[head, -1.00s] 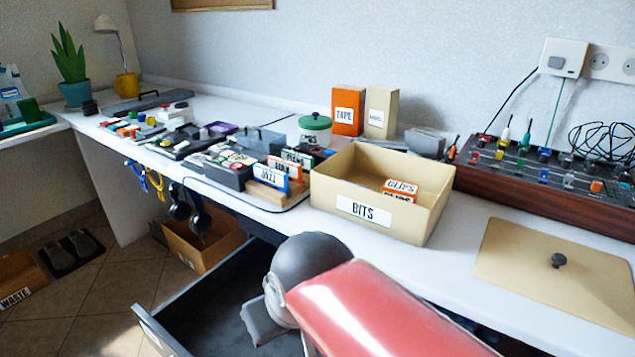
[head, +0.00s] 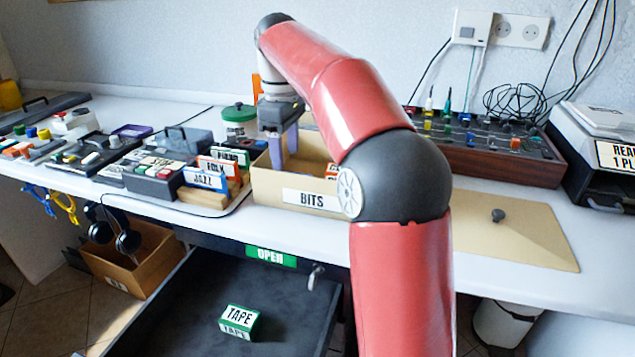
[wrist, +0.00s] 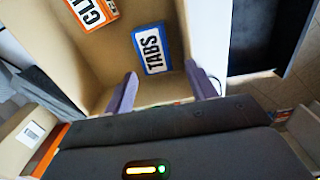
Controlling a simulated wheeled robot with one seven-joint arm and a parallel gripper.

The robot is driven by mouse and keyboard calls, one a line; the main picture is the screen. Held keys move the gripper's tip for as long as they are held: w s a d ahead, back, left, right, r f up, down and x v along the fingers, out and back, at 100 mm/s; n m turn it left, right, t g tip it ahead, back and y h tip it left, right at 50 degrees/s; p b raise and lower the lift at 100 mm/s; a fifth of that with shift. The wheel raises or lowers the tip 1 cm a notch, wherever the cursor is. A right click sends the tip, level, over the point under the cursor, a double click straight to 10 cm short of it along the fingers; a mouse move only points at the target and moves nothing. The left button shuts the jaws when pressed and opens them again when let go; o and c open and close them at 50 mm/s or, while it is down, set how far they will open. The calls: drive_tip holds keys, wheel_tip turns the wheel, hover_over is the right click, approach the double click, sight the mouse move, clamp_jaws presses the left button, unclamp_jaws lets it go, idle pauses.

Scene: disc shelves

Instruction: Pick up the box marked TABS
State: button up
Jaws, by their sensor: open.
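The TABS box (wrist: 151,50) is white with a blue border and lies label up inside the tan BITS box (head: 265,186). My gripper (head: 284,152) is open and empty, pointing down at the BITS box. In the wrist view its two fingers (wrist: 161,70) stand on either side of the near end of the TABS box, apart from it; I cannot tell the height gap. The TABS box is hidden in the head view by the box wall and my arm.
An orange-edged box marked CLU or CLI (wrist: 92,12) lies beside the TABS box. A tan lid (head: 530,240) lies to the right. Labelled holders (head: 205,180) stand left. The open drawer below holds a green TAPE box (head: 238,320).

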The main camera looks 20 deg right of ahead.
drive_tip(key=shift+w+d+f, duration=0.2)
drive_tip(key=shift+w+d, duration=0.1)
drive_tip(key=shift+d, duration=0.2)
wheel_tip(320, 180, down, 8)
drive_tip(key=shift+s+r+b, duration=0.15)
drive_tip(key=shift+b, duration=0.6)
drive_tip(key=shift+c, duration=0.3)
drive_tip(key=c, duration=0.7)
